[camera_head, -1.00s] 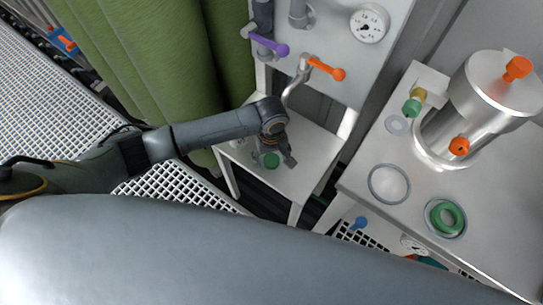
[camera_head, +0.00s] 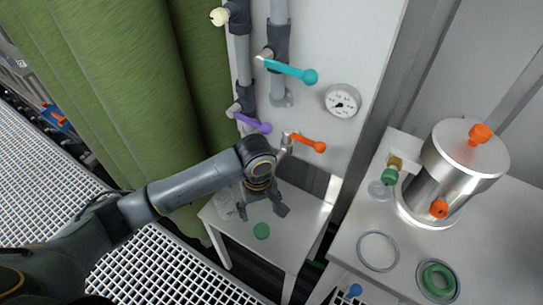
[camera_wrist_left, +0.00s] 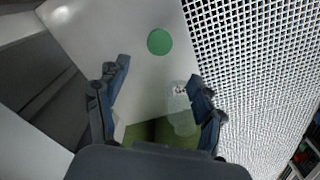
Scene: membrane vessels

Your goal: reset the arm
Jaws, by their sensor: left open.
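My left arm comes in from the left in the head view. Its gripper (camera_head: 264,212) points down over a small white table (camera_head: 293,232) and is open and empty. The left wrist view shows both fingers (camera_wrist_left: 158,92) spread apart with nothing between the tips. A green disc (camera_head: 261,231) lies on the table just in front of the gripper; it also shows in the left wrist view (camera_wrist_left: 159,41). A clear object (camera_wrist_left: 182,122) stands near one finger in the wrist view, partly hidden. My right gripper is not in view.
A white panel with pipes, a cyan lever (camera_head: 290,71), a purple lever (camera_head: 252,122), an orange lever (camera_head: 308,142) and a gauge (camera_head: 342,100) stands behind. A steel vessel (camera_head: 451,180) and rings (camera_head: 378,251) are on the right bench. Green columns (camera_head: 125,90) stand left.

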